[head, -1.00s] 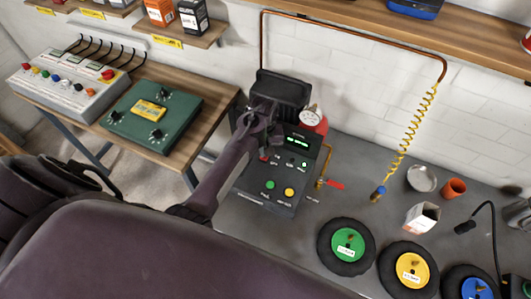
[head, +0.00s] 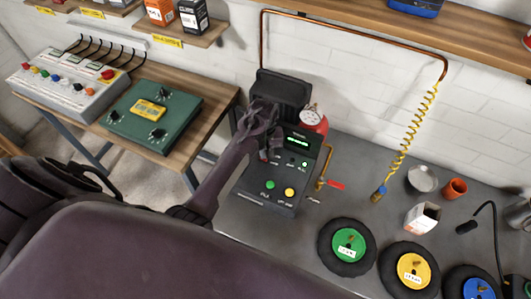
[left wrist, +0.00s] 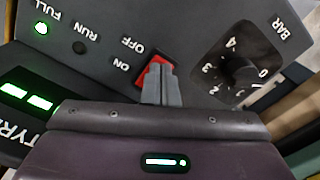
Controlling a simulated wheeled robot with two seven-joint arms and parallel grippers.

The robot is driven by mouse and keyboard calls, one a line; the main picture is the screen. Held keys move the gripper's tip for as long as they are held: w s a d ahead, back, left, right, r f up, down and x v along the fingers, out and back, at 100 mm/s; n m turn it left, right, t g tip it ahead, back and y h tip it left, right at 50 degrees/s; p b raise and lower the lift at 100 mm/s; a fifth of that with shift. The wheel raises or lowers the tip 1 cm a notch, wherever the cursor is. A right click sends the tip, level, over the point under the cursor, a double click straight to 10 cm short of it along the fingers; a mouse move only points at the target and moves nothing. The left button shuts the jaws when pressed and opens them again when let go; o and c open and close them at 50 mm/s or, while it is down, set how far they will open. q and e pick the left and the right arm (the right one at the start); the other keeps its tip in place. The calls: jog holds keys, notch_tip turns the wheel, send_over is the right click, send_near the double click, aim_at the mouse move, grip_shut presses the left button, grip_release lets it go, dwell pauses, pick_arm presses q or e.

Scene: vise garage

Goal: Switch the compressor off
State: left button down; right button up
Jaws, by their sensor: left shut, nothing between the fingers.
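The compressor (head: 268,200) is a dark box with a control panel on the grey bench, with a green display and several buttons. My left gripper (head: 264,150) is over the upper left of this panel. In the left wrist view its closed, empty fingertips (left wrist: 160,74) are at the red rocker switch (left wrist: 150,70), between the ON and OFF labels. The fingers hide part of the switch; I cannot tell whether they touch it or which side is down. The FULL lamp (left wrist: 41,28) is lit green and the RUN lamp (left wrist: 79,47) is dark. My right gripper is out of view.
A pressure knob (left wrist: 238,72) marked BAR is close right of the fingers in the wrist view. A gauge (head: 311,117) and a red-handled valve (head: 334,185) flank the compressor. Several wheels, including a green-hubbed one (head: 348,243), lie to the right.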

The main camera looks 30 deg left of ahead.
pick_arm(q)
jog(key=shift+s, duration=0.1)
notch_tip(320, 180, up, 2)
jog(key=p, duration=0.2)
jog(key=shift+r+p, duration=0.2)
jog(key=shift+p, duration=0.15)
jog(key=shift+r, duration=2.15)
